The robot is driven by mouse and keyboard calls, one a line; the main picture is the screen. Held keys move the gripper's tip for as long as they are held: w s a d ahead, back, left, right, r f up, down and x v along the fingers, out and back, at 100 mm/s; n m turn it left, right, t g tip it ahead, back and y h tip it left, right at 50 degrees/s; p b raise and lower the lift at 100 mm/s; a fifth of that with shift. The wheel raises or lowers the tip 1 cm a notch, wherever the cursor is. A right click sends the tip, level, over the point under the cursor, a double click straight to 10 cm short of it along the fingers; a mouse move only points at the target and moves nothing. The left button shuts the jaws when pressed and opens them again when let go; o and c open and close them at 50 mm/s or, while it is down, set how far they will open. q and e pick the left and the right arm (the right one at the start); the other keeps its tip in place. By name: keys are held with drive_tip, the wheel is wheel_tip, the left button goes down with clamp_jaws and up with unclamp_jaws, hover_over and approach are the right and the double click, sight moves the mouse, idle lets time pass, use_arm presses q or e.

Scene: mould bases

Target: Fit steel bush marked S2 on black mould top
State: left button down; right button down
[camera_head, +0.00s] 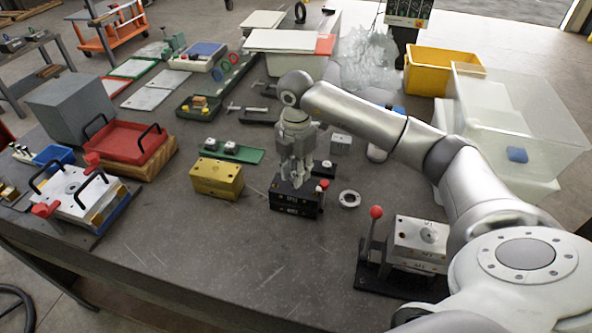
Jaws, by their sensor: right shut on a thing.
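The black mould (283,202) stands on the bench near the middle of the head view, with white lettering on its front too small to read. My right gripper (297,178) points down right over its top, with the fingertips at or just above the top face. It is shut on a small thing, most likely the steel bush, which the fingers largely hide. I cannot read an S2 mark or tell whether the bush touches the mould. Two small steel pieces sit on a green tray (248,156) to the left. My left gripper is out of view.
A yellow mould block (216,178) stands close left of the black one. A steel ring (349,198) and a small grey block (341,144) lie to the right. A steel M1 block (418,240) with a red-knobbed lever stands front right. The front middle bench is clear.

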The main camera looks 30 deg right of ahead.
drive_tip(key=shift+f, duration=0.35)
drive_tip(key=shift+f+b, duration=0.85)
drive_tip(key=shift+f, duration=0.05)
idle(0.4)
drive_tip(key=c, duration=1.1)
unclamp_jaws()
drive_tip(key=shift+c, duration=0.2)
